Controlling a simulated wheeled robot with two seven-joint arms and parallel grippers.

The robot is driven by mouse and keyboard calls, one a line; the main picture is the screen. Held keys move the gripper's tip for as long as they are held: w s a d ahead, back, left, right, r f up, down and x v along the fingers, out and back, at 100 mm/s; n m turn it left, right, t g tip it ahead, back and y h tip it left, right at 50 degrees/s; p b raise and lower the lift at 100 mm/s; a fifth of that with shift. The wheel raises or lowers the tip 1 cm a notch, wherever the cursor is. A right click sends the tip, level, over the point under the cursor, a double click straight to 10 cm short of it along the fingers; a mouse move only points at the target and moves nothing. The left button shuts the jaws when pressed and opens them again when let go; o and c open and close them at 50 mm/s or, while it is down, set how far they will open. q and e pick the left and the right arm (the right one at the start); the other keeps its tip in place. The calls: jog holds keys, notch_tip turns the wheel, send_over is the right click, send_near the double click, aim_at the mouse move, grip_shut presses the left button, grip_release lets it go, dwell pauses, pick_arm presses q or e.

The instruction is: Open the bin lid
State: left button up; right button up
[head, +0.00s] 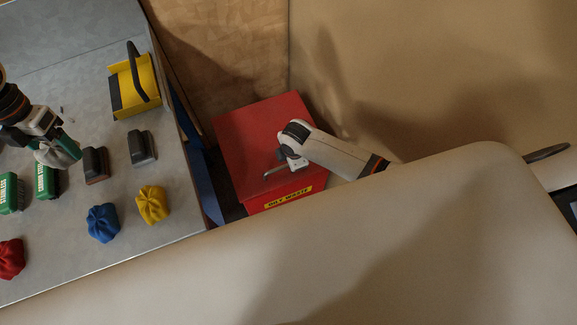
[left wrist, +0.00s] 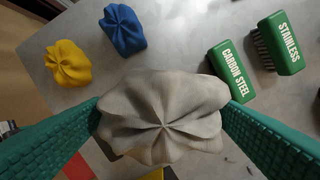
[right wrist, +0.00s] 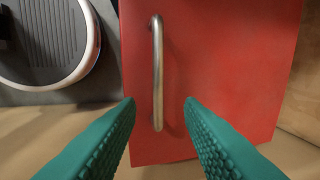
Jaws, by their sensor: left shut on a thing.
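The red bin (head: 265,120) stands on the floor right of the table, with an "OILY WASTE" label on its front. Its lid (right wrist: 225,70) looks shut, and a metal bar handle (right wrist: 157,65) is fixed on it, also in the head view (head: 278,172). My right gripper (right wrist: 159,101) is open at the lid, with the handle's near end showing between its fingertips. I cannot tell whether they touch it. In the head view my right arm partly hides the lid. My left gripper (head: 62,148) is shut on a crumpled grey rag (left wrist: 163,118) over the table.
On the grey table (head: 75,230) are blue (head: 103,222), yellow (head: 152,204) and red (head: 10,258) rags, green brushes (head: 47,181), dark blocks (head: 142,148) and a yellow item with a black handle (head: 134,90). A wall stands behind the bin.

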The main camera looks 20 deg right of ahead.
pick_arm(q)
jog(key=f+b, duration=0.1)
jog(key=f, duration=0.1)
jog(key=f+b, duration=0.3)
jog(key=b, duration=0.1)
jog(key=shift+s+f, duration=0.3)
jog(key=shift+f, duration=0.1)
pick_arm(e)
send_over(289, 172)
notch_tip(289, 172, down, 5)
jog(key=shift+f, duration=0.1)
pick_arm(q)
jog(key=shift+w+f+b, duration=0.2)
jog(key=shift+f+b, duration=0.15)
jog(key=shift+f, duration=0.15)
pick_arm(e)
jog(key=shift+w+f, duration=0.2)
jog(key=shift+f, duration=0.2)
jog(key=shift+r, duration=0.1)
pick_arm(q)
jog(key=shift+s+r, duration=0.1)
pick_arm(e)
grip_shut()
